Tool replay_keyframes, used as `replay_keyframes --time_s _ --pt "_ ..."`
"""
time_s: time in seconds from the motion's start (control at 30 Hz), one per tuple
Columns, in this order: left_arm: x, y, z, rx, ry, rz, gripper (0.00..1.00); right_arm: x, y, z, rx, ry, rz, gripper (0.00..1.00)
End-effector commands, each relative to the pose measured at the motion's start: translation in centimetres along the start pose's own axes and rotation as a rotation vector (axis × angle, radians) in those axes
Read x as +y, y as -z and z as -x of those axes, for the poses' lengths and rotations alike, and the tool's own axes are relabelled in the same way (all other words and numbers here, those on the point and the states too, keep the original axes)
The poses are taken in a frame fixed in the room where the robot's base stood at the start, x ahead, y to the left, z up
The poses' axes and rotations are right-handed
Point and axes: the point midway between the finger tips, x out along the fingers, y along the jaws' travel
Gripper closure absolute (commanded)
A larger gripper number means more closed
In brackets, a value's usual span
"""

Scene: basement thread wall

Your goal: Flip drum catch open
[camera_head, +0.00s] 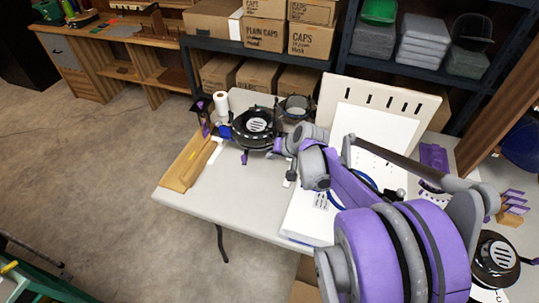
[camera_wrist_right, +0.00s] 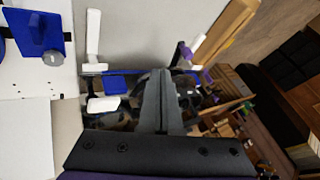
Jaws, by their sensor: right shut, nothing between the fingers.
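A black round drum (camera_head: 255,128) with a pale slotted disc on top sits on the light table, left of my right arm. A blue part (camera_head: 225,132) is at its left side and a purple tab (camera_head: 244,158) sticks out at its front. I cannot tell which part is the catch. My right gripper (camera_head: 278,146) is shut and empty at the drum's right side; contact is unclear. In the right wrist view, the shut fingers (camera_wrist_right: 160,98) cover much of the dark drum. A blue piece (camera_wrist_right: 116,85) and a purple tab (camera_wrist_right: 183,52) show beside them. My left gripper is out of view.
The table (camera_head: 218,187) is clear in front of the drum. Wooden strips (camera_head: 187,165) lie along its left edge. A white paper roll (camera_head: 221,102) stands behind left. A slotted white board (camera_head: 385,100) stands at the back right. A second black round unit (camera_head: 494,258) is at far right.

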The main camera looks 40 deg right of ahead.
Motion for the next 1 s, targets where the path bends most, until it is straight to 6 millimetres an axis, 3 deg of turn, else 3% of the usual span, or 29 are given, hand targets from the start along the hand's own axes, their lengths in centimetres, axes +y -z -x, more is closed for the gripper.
replay_keyframes --time_s 0.1,0.33,0.6,1.0 --pt "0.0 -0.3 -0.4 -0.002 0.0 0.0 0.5 0.0 0.0 -2.8 -0.001 0.001 0.003 1.0" --pt "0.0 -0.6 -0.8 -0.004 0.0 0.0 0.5 0.0 0.0 -7.5 0.0 0.001 0.003 1.0" --pt "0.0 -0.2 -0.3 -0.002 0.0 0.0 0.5 -3.1 -0.1 -8.8 0.0 0.001 0.002 1.0" --pt "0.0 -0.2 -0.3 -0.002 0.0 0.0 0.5 -3.5 0.0 -9.1 0.001 -0.001 0.0 1.0"
